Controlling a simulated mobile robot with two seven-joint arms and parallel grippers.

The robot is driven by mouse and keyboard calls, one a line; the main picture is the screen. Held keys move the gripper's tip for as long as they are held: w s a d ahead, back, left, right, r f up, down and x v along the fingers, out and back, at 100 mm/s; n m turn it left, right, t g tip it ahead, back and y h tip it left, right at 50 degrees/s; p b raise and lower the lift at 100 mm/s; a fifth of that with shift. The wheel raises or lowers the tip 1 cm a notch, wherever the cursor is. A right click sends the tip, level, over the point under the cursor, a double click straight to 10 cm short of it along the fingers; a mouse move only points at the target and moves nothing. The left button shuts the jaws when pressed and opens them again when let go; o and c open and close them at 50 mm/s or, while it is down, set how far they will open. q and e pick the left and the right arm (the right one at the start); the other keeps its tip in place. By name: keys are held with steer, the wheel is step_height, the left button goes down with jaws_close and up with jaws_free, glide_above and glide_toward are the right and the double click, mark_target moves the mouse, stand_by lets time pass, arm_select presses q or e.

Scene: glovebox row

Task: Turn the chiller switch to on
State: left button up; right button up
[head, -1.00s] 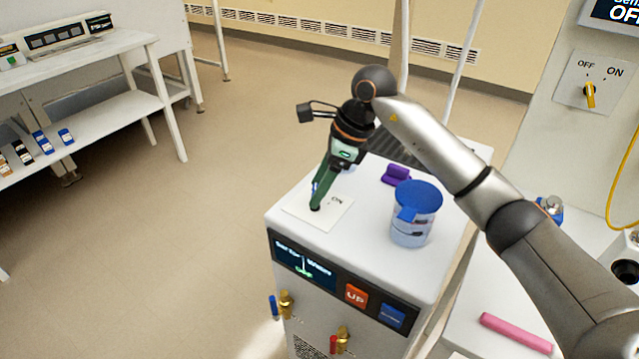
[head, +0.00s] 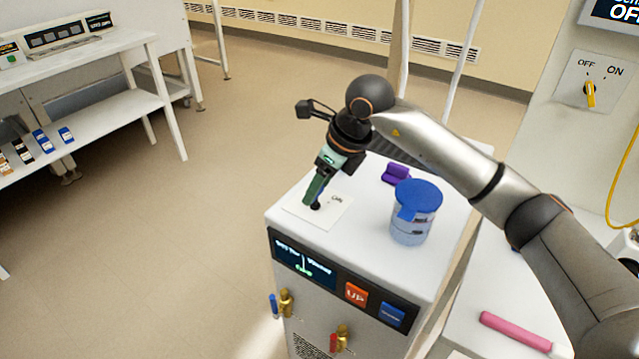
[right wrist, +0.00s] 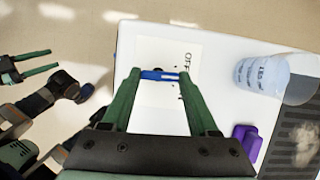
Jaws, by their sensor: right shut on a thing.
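The chiller (head: 420,268) is a white box with a dark front panel. On its top lies a white switch plate (head: 332,211) printed ON; the right wrist view shows OFF on this plate (right wrist: 203,62). My right gripper (head: 314,204) points down at the plate, its green fingers shut on the switch. In the right wrist view the switch's blue handle (right wrist: 160,75) lies across between the fingertips, beside the OFF print. The fingers hide much of the switch in the head view. My left gripper (right wrist: 30,65) shows at the left edge of the right wrist view, fingers apart and empty.
A blue-lidded jar (head: 416,214) and a purple object (head: 396,174) stand on the chiller top. A panel with a yellow OFF/ON knob (head: 590,94) is at the right. A pink bar (head: 515,332) lies on the white surface below. The floor left of the chiller is clear.

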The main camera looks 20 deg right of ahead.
stand_by(0.3)
steer(key=o, duration=1.4)
steer(key=v, duration=1.2)
steer(key=shift+s+r+p, duration=0.1)
steer(key=shift+r+p, duration=0.2)
steer(key=shift+a, duration=0.1)
